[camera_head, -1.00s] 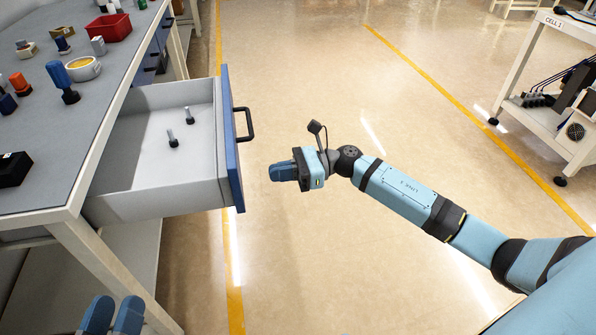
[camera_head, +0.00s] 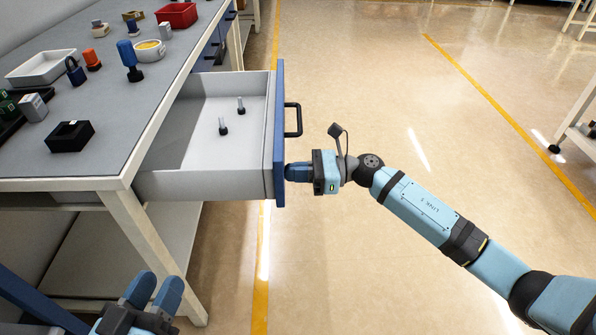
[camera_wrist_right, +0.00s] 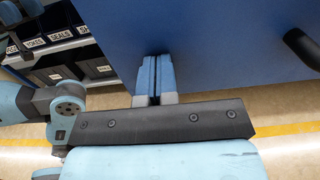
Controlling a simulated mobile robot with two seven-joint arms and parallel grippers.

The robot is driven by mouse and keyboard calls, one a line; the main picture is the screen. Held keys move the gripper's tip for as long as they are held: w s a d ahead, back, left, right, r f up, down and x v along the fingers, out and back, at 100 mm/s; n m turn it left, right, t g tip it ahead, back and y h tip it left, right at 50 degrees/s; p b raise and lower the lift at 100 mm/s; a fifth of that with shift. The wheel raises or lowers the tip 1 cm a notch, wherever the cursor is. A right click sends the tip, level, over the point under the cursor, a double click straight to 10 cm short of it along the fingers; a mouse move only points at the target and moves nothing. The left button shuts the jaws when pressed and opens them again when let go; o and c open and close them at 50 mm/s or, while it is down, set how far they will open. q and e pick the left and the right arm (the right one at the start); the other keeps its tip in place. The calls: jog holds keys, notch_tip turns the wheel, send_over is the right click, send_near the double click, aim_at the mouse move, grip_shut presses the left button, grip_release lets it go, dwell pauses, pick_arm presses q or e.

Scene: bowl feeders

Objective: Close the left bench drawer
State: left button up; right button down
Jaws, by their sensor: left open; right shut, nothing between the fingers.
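The left bench drawer (camera_head: 200,184) is pulled out from the bench, with a blue front panel (camera_head: 280,150) and a black handle (camera_head: 294,120). In the right wrist view the shut fingers (camera_wrist_right: 156,75) point at the blue panel (camera_wrist_right: 225,45), with the handle (camera_wrist_right: 300,48) off to the right. My left gripper (camera_head: 155,290) is open and empty, low beside the bench leg.
The grey bench top (camera_head: 100,115) holds a black block (camera_head: 69,136), a white tray (camera_head: 40,67), a red bin (camera_head: 177,15) and several small parts. Labelled bins (camera_wrist_right: 85,68) show in the right wrist view.

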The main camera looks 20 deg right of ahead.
send_near(158, 174)
jog(key=w+d+f, duration=0.2)
jog(key=w+d+f+b, duration=0.1)
jog(key=f, duration=0.1)
jog(key=b+x, duration=0.2)
jog(key=x, duration=1)
jog(key=shift+a+f, duration=0.1)
jog(key=shift+a, duration=0.3)
jog(key=shift+w+a, duration=0.25)
jog(key=shift+a, duration=0.4)
pick_arm(q)
notch_tip(158, 174, down, 4)
jog(key=shift+w+d+r+m+g+b, duration=0.15)
jog(key=shift+r+m+g+b, duration=0.15)
jog(key=shift+m+g, duration=0.35)
pick_arm(e)
jog(key=shift+a+r, duration=0.1)
jog(key=shift+r, duration=0.15)
pick_arm(q)
jog(key=shift+f, duration=0.3)
pick_arm(e)
jog(key=shift+r, duration=0.1)
